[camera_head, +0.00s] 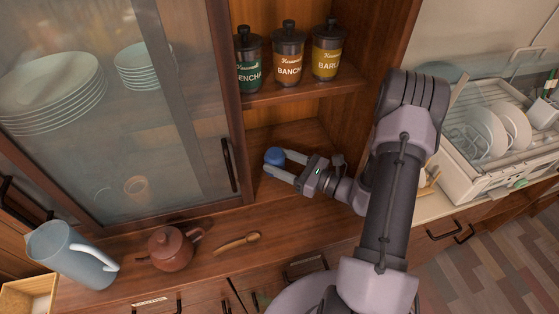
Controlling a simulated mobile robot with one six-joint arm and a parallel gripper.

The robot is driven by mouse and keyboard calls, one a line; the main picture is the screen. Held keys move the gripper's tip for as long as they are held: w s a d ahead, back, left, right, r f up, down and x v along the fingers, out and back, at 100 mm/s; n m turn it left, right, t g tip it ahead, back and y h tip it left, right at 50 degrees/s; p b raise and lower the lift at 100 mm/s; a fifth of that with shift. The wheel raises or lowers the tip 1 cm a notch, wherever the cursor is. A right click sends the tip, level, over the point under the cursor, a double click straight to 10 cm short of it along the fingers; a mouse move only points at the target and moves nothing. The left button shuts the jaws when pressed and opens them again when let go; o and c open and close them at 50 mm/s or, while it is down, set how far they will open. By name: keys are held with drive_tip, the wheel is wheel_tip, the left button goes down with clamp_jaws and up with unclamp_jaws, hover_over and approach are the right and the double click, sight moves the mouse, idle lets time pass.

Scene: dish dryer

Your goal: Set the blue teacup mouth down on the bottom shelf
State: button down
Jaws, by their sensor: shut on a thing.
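The blue teacup (273,155) is small and rounded in the head view, inside the open section of the cupboard. My gripper (275,162) reaches in from the right, and its two fingers are shut on the teacup. A smooth blue surface faces the camera; I cannot clearly make out the cup's mouth or handle. The bottom shelf (292,135) is the brown wooden surface below the jar shelf. The cup is over its front part; I cannot tell whether it touches the wood.
Several labelled jars (288,55) stand on the shelf above (305,90). A glass door (110,90) covers the left section, with stacked plates behind it. A blue pitcher (72,255), brown teapot (172,248) and wooden spoon (238,242) are on the counter (300,232). A dish dryer (500,135) stands right.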

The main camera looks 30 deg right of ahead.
drive_tip(key=shift+f, duration=0.25)
drive_tip(key=shift+s+a+f+b, duration=0.3)
drive_tip(key=shift+s+f+b, duration=0.1)
drive_tip(key=shift+f+b, duration=0.3)
drive_tip(key=shift+c, duration=2.3)
unclamp_jaws()
drive_tip(key=shift+s, duration=0.1)
drive_tip(key=shift+s+d, duration=0.3)
drive_tip(key=shift+s, duration=0.15)
drive_tip(key=p+v, duration=0.1)
drive_tip(key=v, duration=0.4)
drive_tip(key=r+p+v, duration=0.1)
drive_tip(key=v, duration=0.4)
drive_tip(key=p+v, duration=0.1)
drive_tip(key=v, duration=0.5)
drive_tip(key=shift+w+d+r+p, duration=0.2)
drive_tip(key=shift+d+r+p, duration=0.15)
drive_tip(key=shift+d+p, duration=0.1)
